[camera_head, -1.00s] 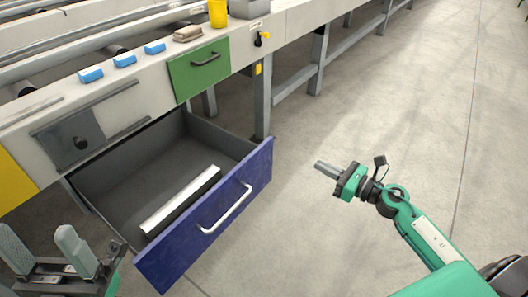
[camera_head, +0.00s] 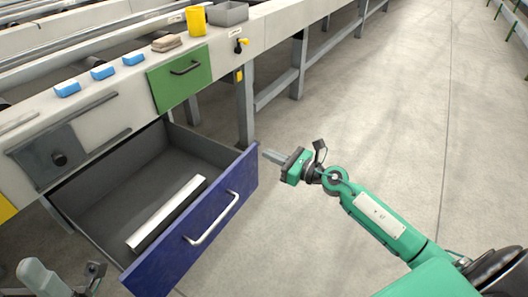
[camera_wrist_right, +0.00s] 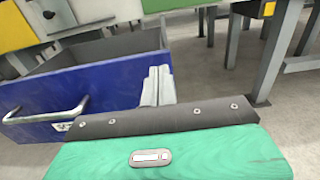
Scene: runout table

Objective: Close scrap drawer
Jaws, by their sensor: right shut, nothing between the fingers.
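The scrap drawer is pulled out below the bench, with a blue front (camera_head: 185,243) and a silver bar handle (camera_head: 213,219). A pale metal strip (camera_head: 166,212) lies inside it. My right gripper (camera_head: 268,155) is shut and empty, just right of the far right end of the blue front; I cannot tell whether it touches. In the right wrist view its fingers (camera_wrist_right: 158,86) overlap the right end of the blue front (camera_wrist_right: 105,85), with the handle (camera_wrist_right: 48,112) to the left. My left gripper (camera_head: 35,278) is partly cut off at the lower left, and its jaw opening is unclear.
A closed green drawer (camera_head: 179,77) sits in the bench above. Several blue blocks (camera_head: 103,72), a brown block (camera_head: 166,43), a yellow cup (camera_head: 196,20) and a grey bin (camera_head: 228,13) stand on top. A bench leg (camera_head: 245,108) is behind the drawer. Open floor lies to the right.

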